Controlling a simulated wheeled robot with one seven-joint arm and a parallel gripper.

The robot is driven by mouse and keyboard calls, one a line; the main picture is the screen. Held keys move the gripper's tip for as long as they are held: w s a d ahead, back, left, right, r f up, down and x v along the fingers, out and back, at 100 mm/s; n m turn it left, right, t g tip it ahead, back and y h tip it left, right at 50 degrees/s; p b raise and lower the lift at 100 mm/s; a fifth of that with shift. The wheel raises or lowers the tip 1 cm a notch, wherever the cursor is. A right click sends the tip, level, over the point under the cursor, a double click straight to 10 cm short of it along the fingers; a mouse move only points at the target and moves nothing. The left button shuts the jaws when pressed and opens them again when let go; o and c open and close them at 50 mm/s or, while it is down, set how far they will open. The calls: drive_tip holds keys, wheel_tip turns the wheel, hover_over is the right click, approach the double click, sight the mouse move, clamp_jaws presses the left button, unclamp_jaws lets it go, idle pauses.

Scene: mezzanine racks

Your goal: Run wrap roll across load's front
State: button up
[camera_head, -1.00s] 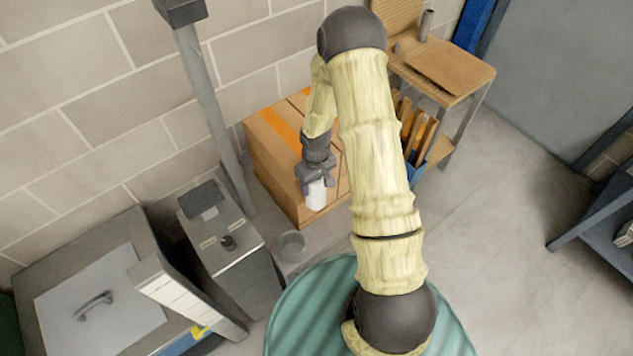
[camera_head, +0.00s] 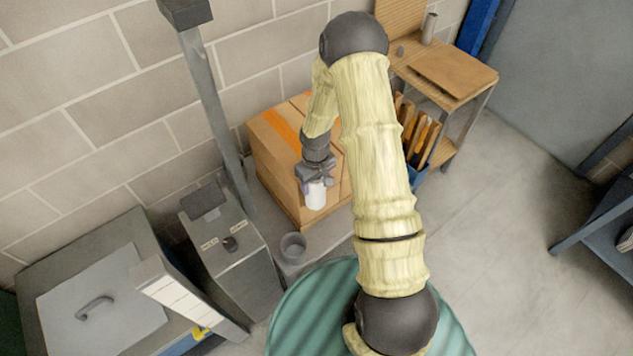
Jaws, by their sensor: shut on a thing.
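The load (camera_head: 275,170) is a stack of brown cartons with an orange band across its top, standing by the block wall. My gripper (camera_head: 316,180) is shut on a white wrap roll (camera_head: 316,196). The roll hangs upright below the jaws, in front of the load's near face as seen from here. I cannot tell whether the roll touches the cartons. My arm hides the right part of the load. No film is clearly visible on the cartons.
A grey post (camera_head: 215,110) and a control box (camera_head: 228,245) stand left of the load. A small round cup (camera_head: 293,246) sits near the load's front corner. A wooden bench (camera_head: 440,72) stands behind on the right.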

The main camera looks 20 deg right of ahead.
drive_tip(key=shift+w+a, duration=0.15)
drive_tip(key=shift+w, duration=0.25)
idle(0.4)
drive_tip(key=shift+w+d+p, duration=0.25)
drive_tip(key=shift+d, duration=0.45)
drive_tip(key=shift+w+d+p, duration=0.2)
drive_tip(key=shift+w+d, duration=0.05)
drive_tip(key=shift+d, duration=0.45)
drive_tip(key=shift+d, duration=0.1)
drive_tip(key=shift+w+d+p, duration=0.2)
drive_tip(key=shift+w+d, duration=0.05)
drive_tip(key=shift+d, duration=0.4)
drive_tip(key=shift+w+d+p, duration=0.15)
drive_tip(key=shift+w+d, duration=0.1)
drive_tip(key=shift+d, duration=0.35)
drive_tip(key=shift+d, duration=0.1)
drive_tip(key=shift+w+d, duration=0.25)
drive_tip(key=shift+d, duration=0.35)
drive_tip(key=shift+w+d, duration=0.25)
drive_tip(key=shift+d, duration=0.3)
